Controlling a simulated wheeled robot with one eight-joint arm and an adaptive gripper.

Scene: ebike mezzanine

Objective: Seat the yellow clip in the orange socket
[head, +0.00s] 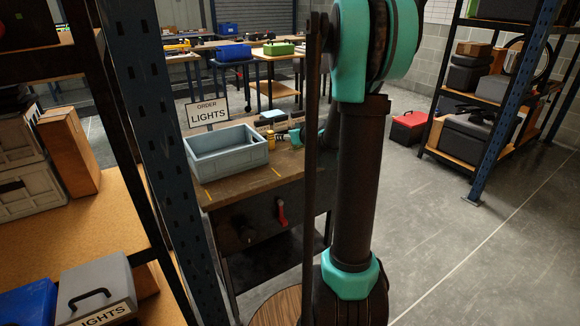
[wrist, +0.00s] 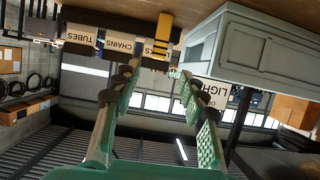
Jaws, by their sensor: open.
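A small yellow piece (head: 270,136) stands on the workbench, just right of the grey bin; it looks like the yellow clip, but it is too small to be sure. In the wrist view, which is upside down, a yellow block with dark bands (wrist: 162,36) shows beyond the fingertips. My gripper (head: 284,135) is low over the bench beside the yellow piece. In the wrist view my gripper (wrist: 157,72) has its two green fingers spread with nothing between them. Whether the fingertips touch anything is unclear. I cannot make out an orange socket in either view.
Bins labelled TUBES and CHAINS (wrist: 118,43) show in the wrist view. A blue rack post (head: 165,150) stands left.

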